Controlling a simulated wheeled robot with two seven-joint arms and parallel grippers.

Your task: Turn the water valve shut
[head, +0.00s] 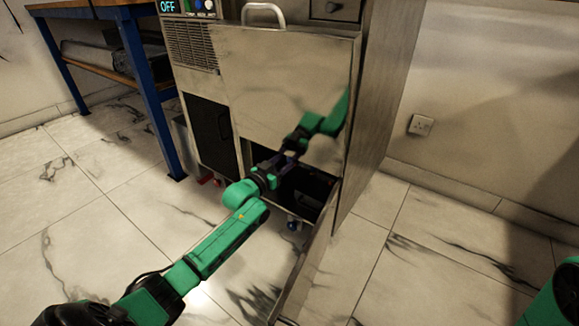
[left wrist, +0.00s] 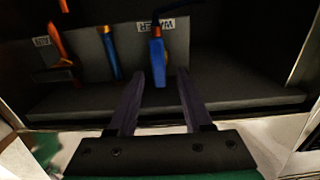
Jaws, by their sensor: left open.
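A blue valve handle (left wrist: 157,62) hangs below a white label reading "WATER" (left wrist: 156,25), which appears upside down in the left wrist view. My left gripper's open fingers (left wrist: 161,78) point into the dark compartment, with the blue handle's end between or just beyond the fingertips. I cannot tell whether they touch it. In the head view, my left gripper (head: 285,162) is at the opening low in the steel cabinet (head: 275,75), and the valve is hidden there. My right gripper is out of view.
A second blue piece (left wrist: 110,55) and an orange one (left wrist: 60,45) stand left of the water handle. The cabinet's lower door (head: 312,250) is swung open toward me. A blue-legged bench (head: 150,85) stands at left. Tiled floor is clear at right.

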